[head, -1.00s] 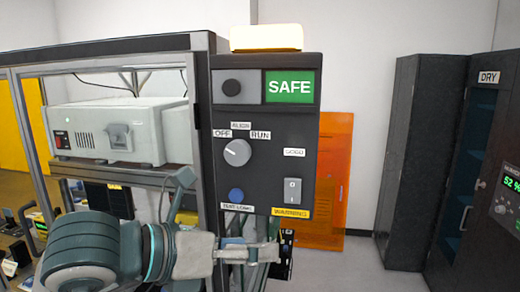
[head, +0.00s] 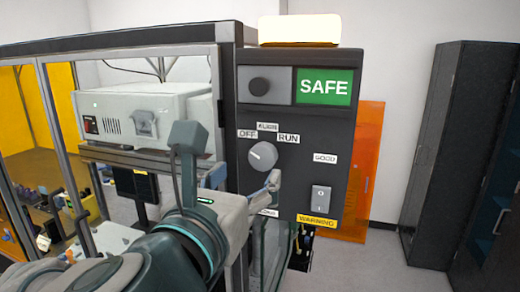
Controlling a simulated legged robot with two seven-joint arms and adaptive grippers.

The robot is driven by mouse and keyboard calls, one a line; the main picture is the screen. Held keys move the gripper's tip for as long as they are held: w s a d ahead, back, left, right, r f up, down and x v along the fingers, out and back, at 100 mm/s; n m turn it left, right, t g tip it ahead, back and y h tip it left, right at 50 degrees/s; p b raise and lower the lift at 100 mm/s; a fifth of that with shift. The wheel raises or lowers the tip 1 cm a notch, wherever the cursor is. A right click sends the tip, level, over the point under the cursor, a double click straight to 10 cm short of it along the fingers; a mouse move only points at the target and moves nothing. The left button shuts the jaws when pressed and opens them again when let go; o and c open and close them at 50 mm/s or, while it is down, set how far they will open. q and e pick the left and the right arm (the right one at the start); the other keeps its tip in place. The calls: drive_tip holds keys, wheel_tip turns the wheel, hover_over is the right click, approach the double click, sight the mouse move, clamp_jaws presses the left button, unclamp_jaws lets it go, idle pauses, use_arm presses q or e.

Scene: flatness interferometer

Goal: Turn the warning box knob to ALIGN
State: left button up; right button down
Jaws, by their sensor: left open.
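The warning box (head: 296,130) is a dark upright panel with a green SAFE display (head: 324,87). Its round grey knob (head: 262,156) sits under the labels OFF, ALIGN and RUN. The knob's pale mark seems to point to the upper left, towards OFF. My left gripper (head: 274,183) is open, in front of the panel just below and right of the knob. It looks apart from the knob and covers the blue button area below it. My right gripper is not in view.
A rocker switch (head: 321,197) is at the panel's lower right, above the WARNING label. A lit lamp (head: 298,30) tops the box. A framed enclosure with a white instrument (head: 150,113) stands to the left. An orange panel (head: 366,165) and dark cabinet (head: 432,150) stand right.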

sight(261, 162)
use_arm(q)
drive_tip(key=p+x, duration=0.1)
drive_tip(key=x, duration=0.5)
drive_tip(key=shift+d+r+p, duration=0.1)
drive_tip(key=shift+d+p, duration=0.1)
drive_tip(key=shift+p, duration=0.2)
drive_tip(key=shift+w+d, duration=0.1)
drive_tip(key=shift+w, duration=0.25)
drive_tip(key=shift+s, duration=0.1)
drive_tip(key=c, duration=1.1)
drive_tip(key=shift+c, duration=0.2)
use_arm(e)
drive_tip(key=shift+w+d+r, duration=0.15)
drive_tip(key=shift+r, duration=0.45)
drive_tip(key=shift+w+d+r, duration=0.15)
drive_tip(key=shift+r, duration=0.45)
